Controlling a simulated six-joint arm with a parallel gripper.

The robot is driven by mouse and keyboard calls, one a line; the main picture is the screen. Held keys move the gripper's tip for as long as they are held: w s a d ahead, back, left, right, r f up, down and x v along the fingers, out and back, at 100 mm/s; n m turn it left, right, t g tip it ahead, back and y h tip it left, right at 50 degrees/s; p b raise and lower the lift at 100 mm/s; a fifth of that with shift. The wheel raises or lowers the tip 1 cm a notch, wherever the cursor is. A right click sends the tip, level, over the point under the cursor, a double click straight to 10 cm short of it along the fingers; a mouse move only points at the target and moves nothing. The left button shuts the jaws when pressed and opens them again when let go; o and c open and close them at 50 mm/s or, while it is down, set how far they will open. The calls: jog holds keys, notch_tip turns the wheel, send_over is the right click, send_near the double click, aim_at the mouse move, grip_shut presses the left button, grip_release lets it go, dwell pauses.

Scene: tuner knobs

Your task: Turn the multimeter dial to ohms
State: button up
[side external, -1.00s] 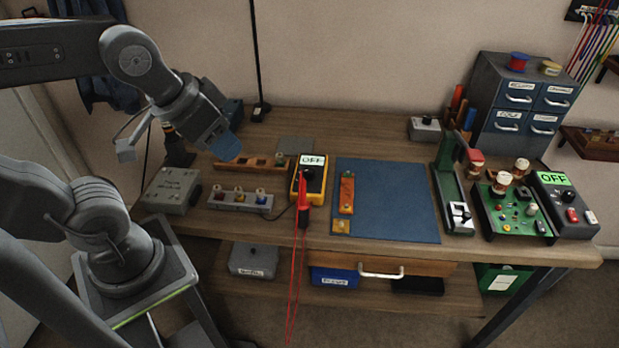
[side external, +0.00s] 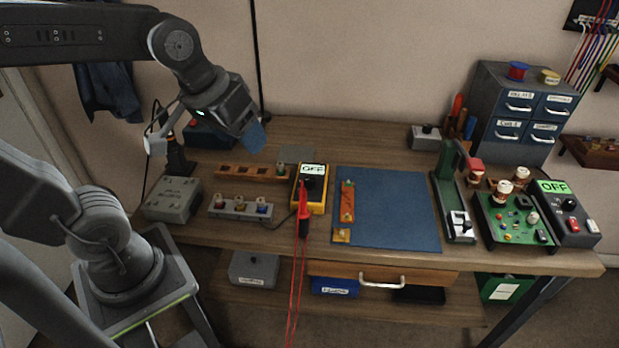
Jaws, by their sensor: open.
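The yellow multimeter (side external: 320,206) lies on the bench, left of the blue mat. Its screen (side external: 313,170) reads OFF. Its dark dial (side external: 308,184) is small, and its pointer direction cannot be made out. Red probes (side external: 304,215) lie over its lower left side, and their red leads hang over the bench's front edge. My gripper (side external: 252,138) is in the air, up and to the left of the multimeter, clear of it. Its blue fingertips point down and right. It is open and holds nothing that I can see.
A wooden block with holes (side external: 240,171) and a grey strip with coloured knobs (side external: 232,210) lie left of the multimeter. The blue mat (side external: 395,210) is mostly bare. A green press (side external: 450,195), a green circuit board (side external: 510,220) and a box reading OFF (side external: 553,187) stand right.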

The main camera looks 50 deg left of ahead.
jog(key=w+a+f+n+g, duration=0.1)
jog(key=w+a+f+n, duration=0.1)
jog(key=w+n, duration=0.3)
jog(key=w+a+f+n+g, duration=0.1)
jog(key=w+a+n+g, duration=0.15)
jog(key=w, duration=0.45)
jog(key=n+g, duration=0.1)
jog(key=n, duration=0.7)
send_over(310, 178)
notch_tip(310, 178, down, 10)
notch_tip(310, 178, down, 13)
jog(key=shift+s, duration=0.1)
jog(key=c, duration=0.9)
